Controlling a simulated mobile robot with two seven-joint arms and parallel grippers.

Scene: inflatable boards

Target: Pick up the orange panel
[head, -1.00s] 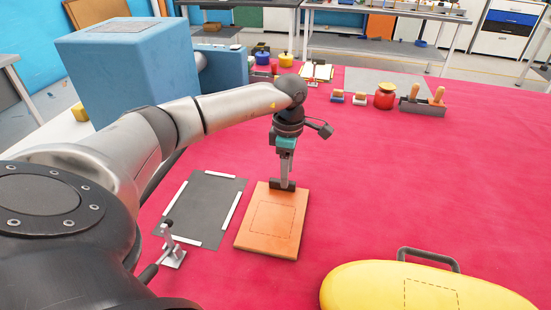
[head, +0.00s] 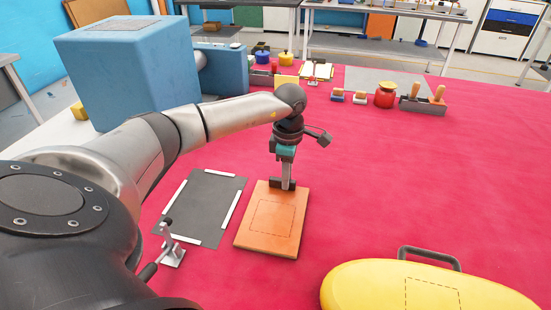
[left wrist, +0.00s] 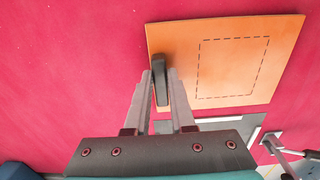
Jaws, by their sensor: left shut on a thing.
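The orange panel (head: 271,228) lies flat on the red cloth, with a dashed square marked on its top face. It also shows in the left wrist view (left wrist: 233,60). A dark grey upright piece (left wrist: 160,78), like a handle, stands at the panel's edge. My left gripper (head: 283,184) is at the panel's far edge in the head view, pointing down. In the left wrist view its fingers (left wrist: 159,92) stand on both sides of the dark piece and are shut on it. The panel looks to be resting on the cloth. My right gripper is not in view.
A dark grey mat (head: 205,208) with white edge strips lies left of the panel. A small metal clamp (head: 173,252) stands at its near edge. A yellow inflatable board (head: 425,290) with a grey handle is at front right. A red jar (head: 385,95) stands further back. The middle right is clear.

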